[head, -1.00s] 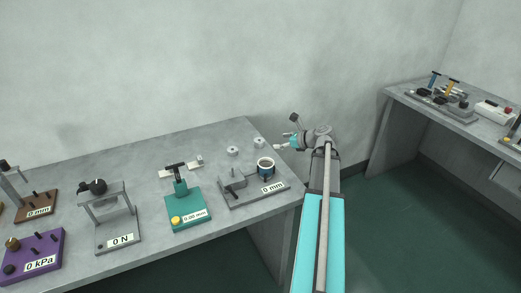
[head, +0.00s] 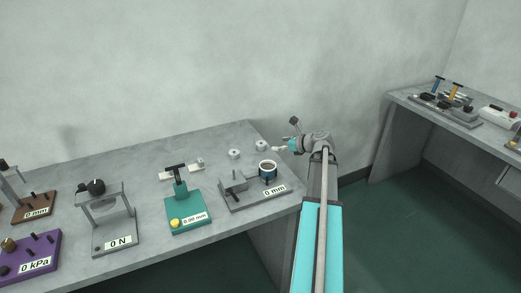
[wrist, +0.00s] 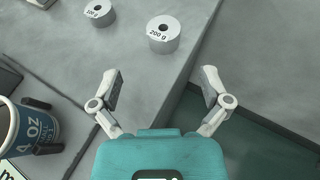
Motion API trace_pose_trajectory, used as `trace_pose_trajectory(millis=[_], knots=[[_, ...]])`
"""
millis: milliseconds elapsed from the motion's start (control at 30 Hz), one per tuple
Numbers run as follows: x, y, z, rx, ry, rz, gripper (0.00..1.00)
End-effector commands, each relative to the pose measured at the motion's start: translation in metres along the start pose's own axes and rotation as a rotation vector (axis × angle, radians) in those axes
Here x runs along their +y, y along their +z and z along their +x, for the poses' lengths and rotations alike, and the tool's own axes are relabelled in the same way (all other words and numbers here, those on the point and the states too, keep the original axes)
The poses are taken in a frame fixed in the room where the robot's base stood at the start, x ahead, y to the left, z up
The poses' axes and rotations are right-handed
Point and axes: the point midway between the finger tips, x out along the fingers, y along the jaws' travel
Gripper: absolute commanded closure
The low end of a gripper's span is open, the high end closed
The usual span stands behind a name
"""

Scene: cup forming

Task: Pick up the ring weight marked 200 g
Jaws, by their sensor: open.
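The ring weight marked 200 g (wrist: 165,37) is a short pale grey cylinder with a central hole, standing flat on the grey table near its right edge. In the head view it is the right one of two small rings (head: 261,145). My gripper (wrist: 162,82) is open and empty in the wrist view, its fingers spread wide. The ring lies ahead of the fingertips, roughly centred between them and apart from them. In the head view my gripper (head: 278,149) is just right of the ring, at the table's edge; its fingers are too small to judge there.
A second, smaller ring (wrist: 99,13) stands to the left; its mark is hard to read. A blue and white cup (wrist: 30,132) on the grey device marked 0 mm (head: 250,197) is close left of my gripper. The table's right edge (wrist: 190,75) drops to green floor.

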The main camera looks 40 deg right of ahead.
Motion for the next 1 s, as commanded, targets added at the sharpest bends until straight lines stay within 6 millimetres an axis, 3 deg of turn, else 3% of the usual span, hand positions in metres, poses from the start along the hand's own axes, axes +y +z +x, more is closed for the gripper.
trace_pose_trajectory(millis=[100, 300, 833, 1000], knots=[[-0.001, -0.003, 0.021, 0.0, 0.002, 0.0, 0.03], [-0.001, -0.002, 0.043, 0.001, 0.001, -0.001, 0.03], [-0.002, -0.001, 0.05, 0.001, -0.001, 0.001, 0.03], [-0.004, -0.004, 0.061, 0.001, -0.001, 0.001, 0.03]])
